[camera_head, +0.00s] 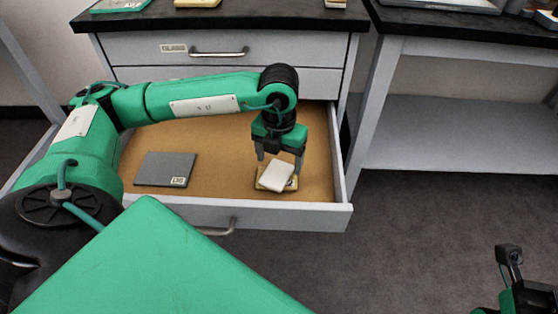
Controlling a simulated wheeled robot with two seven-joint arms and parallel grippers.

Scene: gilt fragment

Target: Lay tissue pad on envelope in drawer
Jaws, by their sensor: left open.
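The drawer (265,215) is pulled open and has a tan floor. In its right part lies a small tan envelope (262,184), mostly covered. A white tissue pad (278,178) lies on the envelope, turned at an angle to it, with part of its edge past the envelope's. My left gripper (279,162) points down just above the pad, fingers apart, one to each side of its far end. Whether the fingers touch the pad cannot be told.
A dark grey flat booklet (166,169) with a small label lies in the drawer's left part. A closed drawer labelled GLASS (215,50) is above.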

